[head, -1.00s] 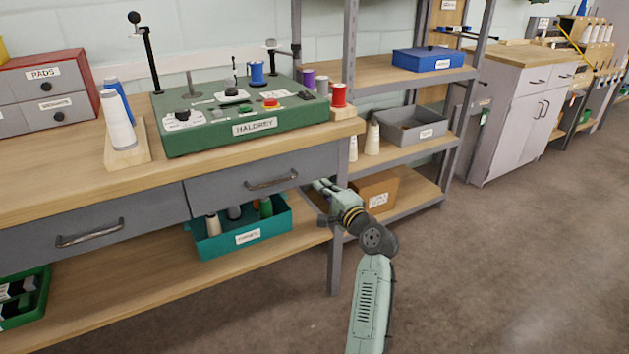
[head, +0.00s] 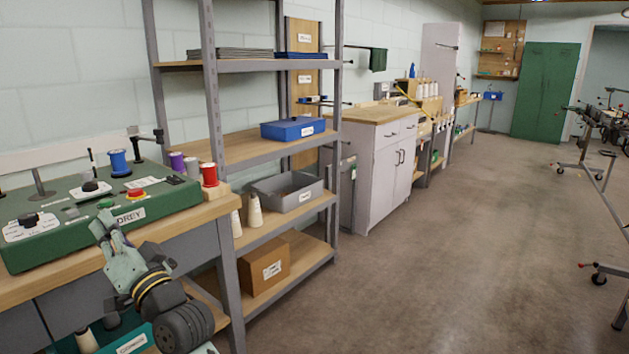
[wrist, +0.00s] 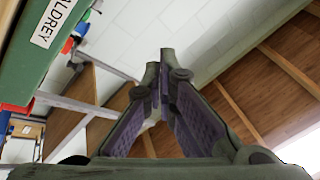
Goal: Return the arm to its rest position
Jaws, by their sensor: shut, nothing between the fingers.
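My gripper (head: 106,228) is at the lower left of the head view, in front of the green winding machine (head: 80,205) on the workbench. The gripper points up and away, and its fingers overlap the machine's front face in the picture. In the wrist view its two fingers (wrist: 160,68) come together at their tips, with nothing between them. My wrist and part of the forearm show below it at the bottom edge. Whether the gripper touches the machine cannot be told from the head view; the wrist view shows the machine's labelled side (wrist: 48,25) at the upper left.
The workbench (head: 215,208) ends beside a grey shelf unit (head: 212,100) with a blue box (head: 293,129), a grey bin (head: 287,194) and a carton (head: 263,267). A red spool (head: 209,175) stands near the bench corner.

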